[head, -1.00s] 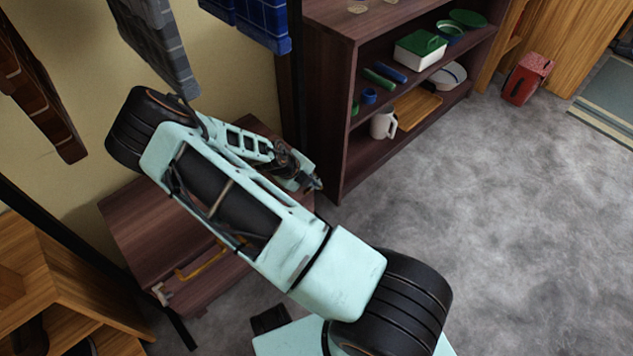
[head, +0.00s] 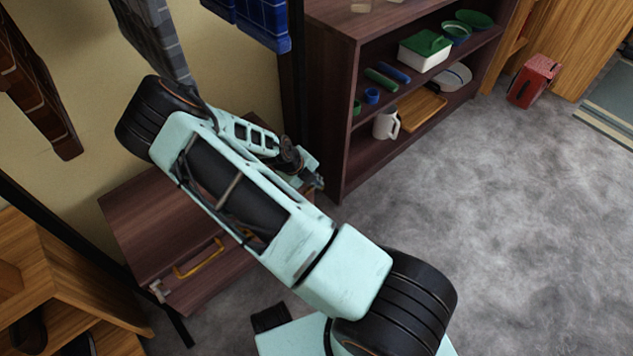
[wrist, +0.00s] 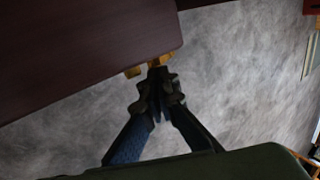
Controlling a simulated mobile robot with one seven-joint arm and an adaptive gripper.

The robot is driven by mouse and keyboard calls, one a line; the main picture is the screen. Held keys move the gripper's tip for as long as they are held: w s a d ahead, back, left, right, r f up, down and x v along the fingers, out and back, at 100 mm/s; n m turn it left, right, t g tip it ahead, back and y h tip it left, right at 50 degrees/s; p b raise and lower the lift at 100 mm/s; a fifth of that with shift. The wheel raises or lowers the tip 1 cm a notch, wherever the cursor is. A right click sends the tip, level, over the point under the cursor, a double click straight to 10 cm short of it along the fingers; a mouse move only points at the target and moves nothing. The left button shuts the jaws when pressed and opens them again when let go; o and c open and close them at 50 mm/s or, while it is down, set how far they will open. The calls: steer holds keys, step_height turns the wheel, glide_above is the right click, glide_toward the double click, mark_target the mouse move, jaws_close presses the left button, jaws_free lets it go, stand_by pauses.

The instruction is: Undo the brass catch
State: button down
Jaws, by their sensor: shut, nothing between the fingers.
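A dark wooden chest (head: 150,225) stands against the wall, partly covered by my arm. Its corner edge also shows in the wrist view (wrist: 80,50). A brass-coloured piece, seemingly the catch (wrist: 135,71), shows at the chest's edge in the wrist view, with more brass right behind my fingertips. My gripper (wrist: 160,88) is shut and empty, its tips at or very close to this brass; I cannot tell whether they touch. In the head view my gripper (head: 316,182) is at the chest's right end, and the catch there is hidden by my arm.
A brass handle (head: 200,258) and a pale fitting (head: 160,291) are on the chest's front. A dark shelf (head: 335,110) with boxes and a mug (head: 386,124) stands close to the right. A red box (head: 533,80) is farther off. Grey floor (head: 520,220) is clear.

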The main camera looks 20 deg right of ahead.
steer(key=shift+d+f+g+y, duration=0.3)
steer(key=shift+d+g+y, duration=0.1)
steer(key=shift+y, duration=0.3)
steer(key=shift+w+d+y, duration=0.25)
steer(key=shift+y, duration=0.55)
steer(key=shift+w+d+f+g+y+b, duration=0.2)
steer(key=shift+d+f+g+y+b, duration=0.1)
steer(key=shift+d+f+y, duration=0.25)
steer(key=shift+w+d+f+g+y+b, duration=0.2)
steer(key=shift+d+f+g+y, duration=0.1)
steer(key=shift+d+f+y, duration=0.25)
steer(key=shift+a, duration=0.15)
